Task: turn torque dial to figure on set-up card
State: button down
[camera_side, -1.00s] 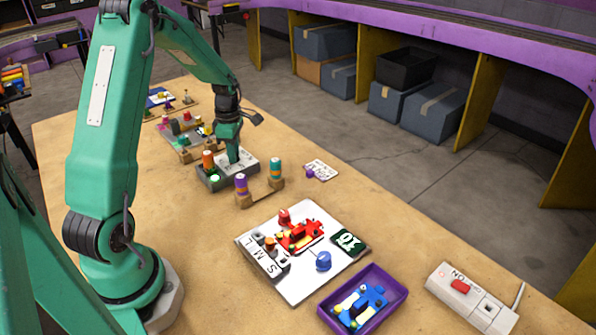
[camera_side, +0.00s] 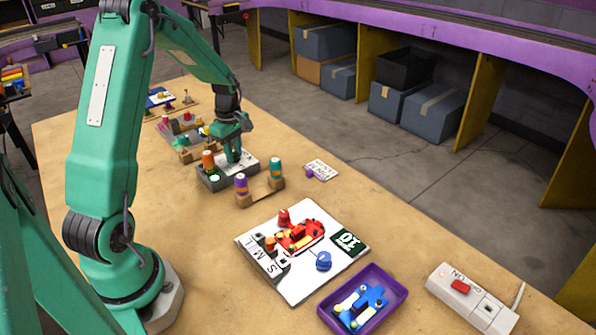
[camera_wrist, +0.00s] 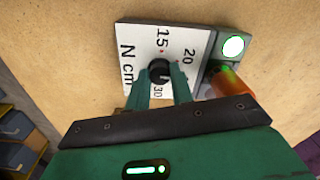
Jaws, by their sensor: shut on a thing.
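The torque dial is a small round black knob (camera_wrist: 159,69) on a white scale plate (camera_wrist: 138,40). The plate is marked N cm, with 15, 20 and 30 readable and red dots by the figures. My gripper (camera_wrist: 160,82) is shut on the dial, one finger on each side. Which figure the dial points to cannot be told. In the side view my gripper (camera_side: 234,157) reaches down onto the dial's grey box (camera_side: 210,184) and hides the dial. A small white card (camera_side: 321,169) in a purple holder stands beyond the box; its writing is too small to read.
An orange-topped driver (camera_wrist: 232,84) and a lit green lamp (camera_wrist: 233,47) are close beside the dial. A wooden stand (camera_side: 262,192) with purple and teal drivers is just in front. A white work board (camera_side: 292,287) and purple tray (camera_side: 399,289) lie nearer.

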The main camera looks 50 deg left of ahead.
jog(key=m, duration=0.6)
jog(key=shift+r, duration=0.1)
dwell(0.3)
jog(key=c, duration=1.2)
grip_release()
jog(key=shift+r, duration=3.9)
